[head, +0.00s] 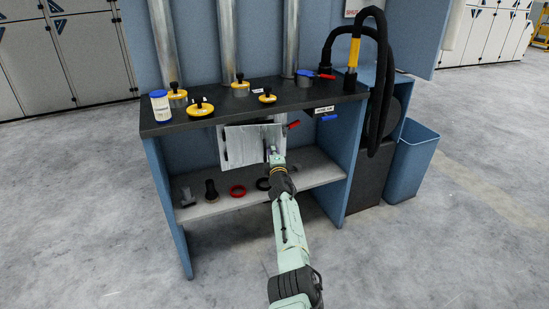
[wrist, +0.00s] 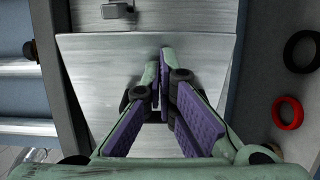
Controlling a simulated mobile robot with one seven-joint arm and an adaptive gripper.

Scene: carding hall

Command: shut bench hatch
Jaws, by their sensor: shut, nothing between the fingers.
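The bench hatch (head: 240,147) is a scuffed bare-metal panel under the front of the dark worktop, above the lower shelf. It stands tilted; I cannot tell exactly how far it is open. In the wrist view the hatch (wrist: 95,65) fills the middle, with a small metal fitting (wrist: 117,10) beyond its top edge. My gripper (head: 274,152) is at the right part of the hatch. In the wrist view my gripper (wrist: 163,75) has its purple-padded fingers together at the tips, empty, over the panel. Whether they touch it is unclear.
The worktop (head: 330,92) carries yellow-rimmed caps and a white-and-blue tub (head: 160,106). Red ring (head: 238,190) and black fittings lie on the lower shelf (head: 310,172). A black hose (head: 378,90) and blue bin (head: 411,165) stand right. The floor in front is clear.

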